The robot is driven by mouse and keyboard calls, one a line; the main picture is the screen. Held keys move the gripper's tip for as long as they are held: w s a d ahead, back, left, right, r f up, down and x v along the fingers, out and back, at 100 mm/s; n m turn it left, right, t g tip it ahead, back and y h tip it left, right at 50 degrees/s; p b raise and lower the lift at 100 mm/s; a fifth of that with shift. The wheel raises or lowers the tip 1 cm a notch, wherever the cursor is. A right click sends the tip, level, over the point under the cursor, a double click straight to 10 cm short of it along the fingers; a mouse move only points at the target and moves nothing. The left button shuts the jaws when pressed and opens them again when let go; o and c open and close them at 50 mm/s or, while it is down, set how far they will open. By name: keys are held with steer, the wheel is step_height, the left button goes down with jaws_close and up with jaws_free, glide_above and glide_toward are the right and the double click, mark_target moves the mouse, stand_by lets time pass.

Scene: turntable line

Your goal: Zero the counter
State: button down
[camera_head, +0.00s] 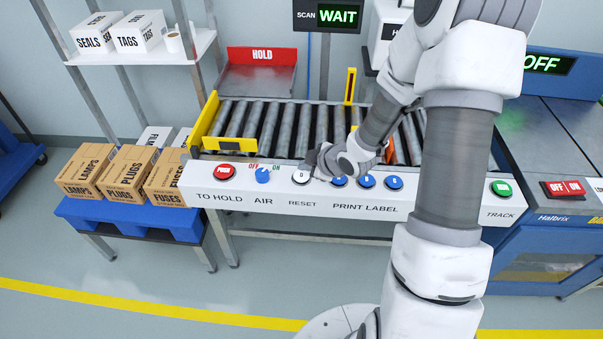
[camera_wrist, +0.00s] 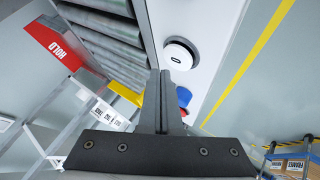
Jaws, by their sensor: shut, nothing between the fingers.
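The white round button (camera_head: 301,174) sits on the white front panel (camera_head: 330,200) above the word RESET. In the wrist view the white button (camera_wrist: 180,55), with a dark surround, is just beyond my fingertips and a little right of them. My gripper (camera_head: 309,161) is shut and empty, close to the button in the head view. The closed fingers also show in the wrist view (camera_wrist: 160,74). I cannot tell whether they touch the button. I see no counter readout that I can identify.
Left of RESET are the blue AIR knob (camera_head: 263,175) and a red push button (camera_head: 224,171). Blue PRINT LABEL buttons (camera_head: 367,181) stand close on the right, with a green TRACK button (camera_head: 501,188) farther off. The roller conveyor (camera_head: 287,125) lies behind. A display (camera_head: 338,16) reads WAIT.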

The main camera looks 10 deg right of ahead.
mark_target(305, 177)
steer(key=shift+r+p, duration=1.65)
steer(key=shift+r, duration=0.6)
steer(key=shift+r, duration=0.15)
steer(key=s+d+r+m+g+h+p, duration=0.1)
steer(key=s+d+r+m+h+p, duration=0.15)
steer(key=r, duration=0.65)
steer(key=s+d+r+m+h+p, duration=0.1)
steer(key=s+d+r+m+h, duration=0.2)
steer(key=r, duration=0.7)
steer(key=s+a+r+m+p, duration=0.1)
steer(key=s+a+r+m, duration=0.1)
steer(key=s+r, duration=0.2)
steer(key=s+a+r+m+g+y+p, duration=0.1)
steer(key=s+a+r+m, duration=0.1)
steer(key=s, duration=0.7)
steer(key=s+a+r+m+p, duration=0.1)
steer(key=s+a+r+m, duration=0.1)
steer(key=s+r+m, duration=0.2)
steer(key=s+r, duration=0.2)
steer(key=s, duration=0.1)
steer(key=shift+s+a+r+g+y, duration=0.15)
steer(key=shift+s+g+y, duration=0.1)
steer(key=shift+g+y, duration=0.15)
